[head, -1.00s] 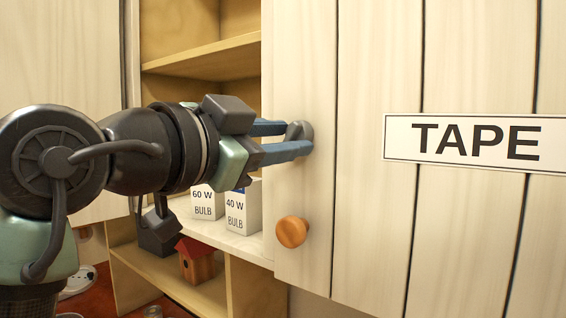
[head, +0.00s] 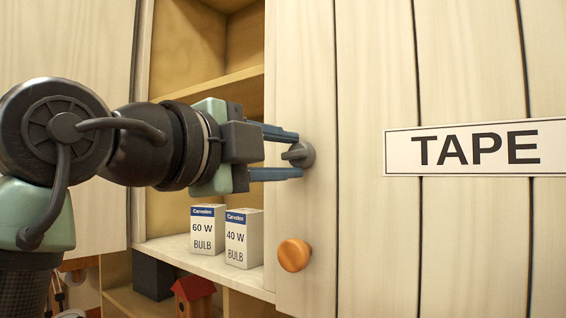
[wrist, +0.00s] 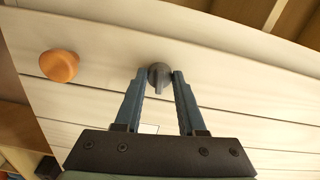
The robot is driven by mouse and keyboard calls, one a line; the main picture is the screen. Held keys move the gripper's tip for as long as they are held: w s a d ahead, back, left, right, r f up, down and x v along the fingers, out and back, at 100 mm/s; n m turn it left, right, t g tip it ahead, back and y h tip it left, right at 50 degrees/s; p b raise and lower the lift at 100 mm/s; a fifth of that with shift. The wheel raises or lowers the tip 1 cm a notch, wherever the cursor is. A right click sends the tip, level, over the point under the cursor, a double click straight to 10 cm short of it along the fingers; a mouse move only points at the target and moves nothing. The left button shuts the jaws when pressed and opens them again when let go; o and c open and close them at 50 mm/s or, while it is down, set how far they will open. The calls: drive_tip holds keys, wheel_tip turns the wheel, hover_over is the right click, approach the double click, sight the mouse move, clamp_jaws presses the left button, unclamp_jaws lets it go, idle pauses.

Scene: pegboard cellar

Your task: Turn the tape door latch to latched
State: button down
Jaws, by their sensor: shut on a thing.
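The tape door (head: 365,230) is pale planked wood with a "TAPE" label (head: 475,147). The latch (head: 303,153) is a small grey round turn-piece near the door's left edge, above the orange knob (head: 294,255). Its short bar points left, toward my gripper, in the head view. My gripper (head: 291,155) is at the latch, one blue finger above the bar and one below, and is shut on it. In the wrist view the latch (wrist: 159,76) sits between the two fingertips (wrist: 161,73). The fingers partly hide it in the head view.
Left of the door's edge, open shelves show. Two bulb boxes, 60 W (head: 208,230) and 40 W (head: 243,238), stand on the pale shelf below my gripper. A small red-roofed birdhouse (head: 193,297) is lower down. Another pale door panel (head: 75,60) is at the left.

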drive_tip(key=shift+m, duration=0.6)
drive_tip(key=shift+r, duration=0.1)
drive_tip(key=c, duration=0.5)
unclamp_jaws()
drive_tip(key=shift+d, duration=0.1)
